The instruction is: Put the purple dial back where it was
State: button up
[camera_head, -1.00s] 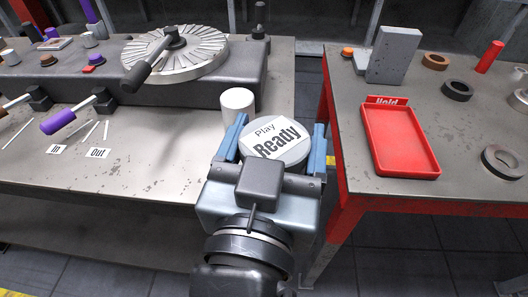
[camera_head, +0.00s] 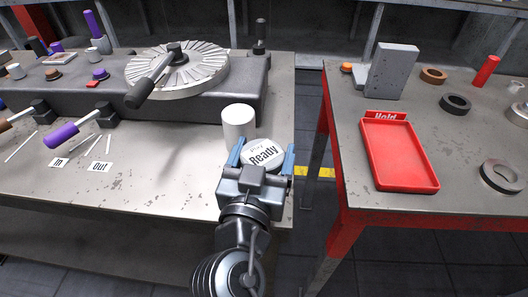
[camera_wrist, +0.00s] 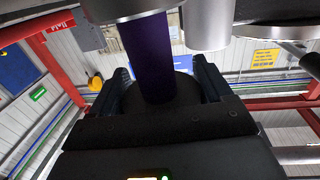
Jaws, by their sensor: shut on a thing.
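My gripper (camera_head: 263,158) is shut on the purple dial (camera_head: 264,154). The dial's pale round face reads "Ready", with a smaller word above it that is blurred. In the wrist view its purple stem (camera_wrist: 148,55) stands between my two fingers, below a grey metal rim. In the head view the stem is hidden under the face. The dial appears over the right end of the left bench (camera_head: 180,190), just in front of a white cylinder (camera_head: 238,121). I cannot tell whether it touches the bench.
A grey machine with a slotted round plate (camera_head: 205,75) and a lever stands behind. A purple-handled lever (camera_head: 62,135) and tags "In" (camera_head: 59,162) and "Out" (camera_head: 101,167) are left. A red "Hold" tray (camera_head: 400,182) lies on the right table, across a gap.

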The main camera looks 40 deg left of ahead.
jog(key=shift+f, duration=0.1)
jog(key=o, duration=1.3)
jog(key=shift+b+v, duration=1.25)
jog(key=shift+v, duration=4.8)
